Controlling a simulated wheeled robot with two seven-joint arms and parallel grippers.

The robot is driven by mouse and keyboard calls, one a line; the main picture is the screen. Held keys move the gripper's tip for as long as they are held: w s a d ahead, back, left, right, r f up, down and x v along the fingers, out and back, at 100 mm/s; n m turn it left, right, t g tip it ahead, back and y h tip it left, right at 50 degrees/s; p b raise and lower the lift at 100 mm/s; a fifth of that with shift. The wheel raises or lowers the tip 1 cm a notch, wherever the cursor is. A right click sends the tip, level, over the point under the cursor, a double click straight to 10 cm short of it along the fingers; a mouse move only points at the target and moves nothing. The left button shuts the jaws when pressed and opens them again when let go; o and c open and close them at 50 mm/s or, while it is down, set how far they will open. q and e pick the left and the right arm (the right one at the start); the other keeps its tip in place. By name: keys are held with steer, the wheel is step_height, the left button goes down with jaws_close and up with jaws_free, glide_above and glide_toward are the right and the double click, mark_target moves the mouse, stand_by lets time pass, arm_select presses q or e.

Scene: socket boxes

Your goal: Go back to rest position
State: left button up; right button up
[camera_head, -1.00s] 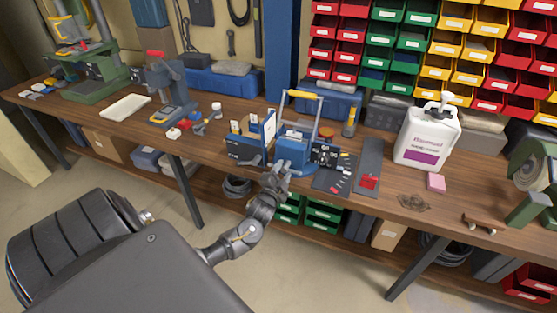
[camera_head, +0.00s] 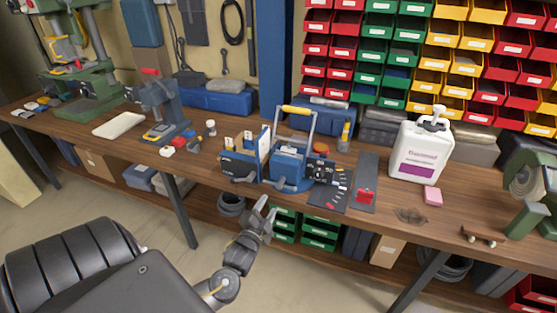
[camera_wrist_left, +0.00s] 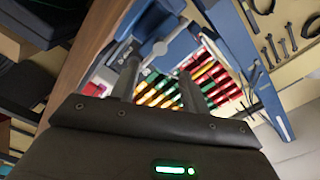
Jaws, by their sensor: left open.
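My left gripper (camera_head: 264,212) is in the head view, in front of the workbench's front edge and below the tabletop. Its fingers are apart and hold nothing. The left wrist view shows the same open gripper (camera_wrist_left: 160,80), its two fingers apart, with the bench edge and blue equipment beyond. The blue socket box (camera_head: 288,165) with a yellow-topped handle stands open on the bench, above and behind the gripper and apart from it. A dark panel with small red and white parts lies beside it. My right gripper is in neither view.
The wooden workbench (camera_head: 400,228) runs across the view. On it stand a white jug (camera_head: 421,150), a pink block (camera_head: 433,196), a blue vise (camera_head: 160,105) and a green drill press (camera_head: 85,90). Green drawers (camera_head: 318,232) sit on the shelf below. The floor in front is clear.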

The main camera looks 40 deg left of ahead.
arm_select(q)
steer(key=s+d+f+n+g+h, duration=0.1)
steer(key=s+f+g, duration=0.25)
steer(key=f, duration=0.75)
steer(key=s+d+f+n+g+h, duration=0.15)
steer(key=s+f, duration=0.35)
steer(key=f, duration=0.6)
steer(key=s+d+f+n+g+h, duration=0.1)
steer(key=s+f+g, duration=0.3)
steer(key=f, duration=0.6)
steer(key=s+d+f+g, duration=0.2)
steer(key=s+f, duration=0.3)
steer(key=s, duration=0.5)
steer(key=s+d+f+n+g+h, duration=0.1)
steer(key=s+d+f, duration=0.4)
steer(key=s, duration=0.5)
steer(key=s+d+f+n+g+h, duration=0.1)
steer(key=s+d+f+g, duration=0.3)
steer(key=s, duration=0.6)
steer(key=shift+f, duration=0.95)
steer(key=shift+s+d, duration=0.1)
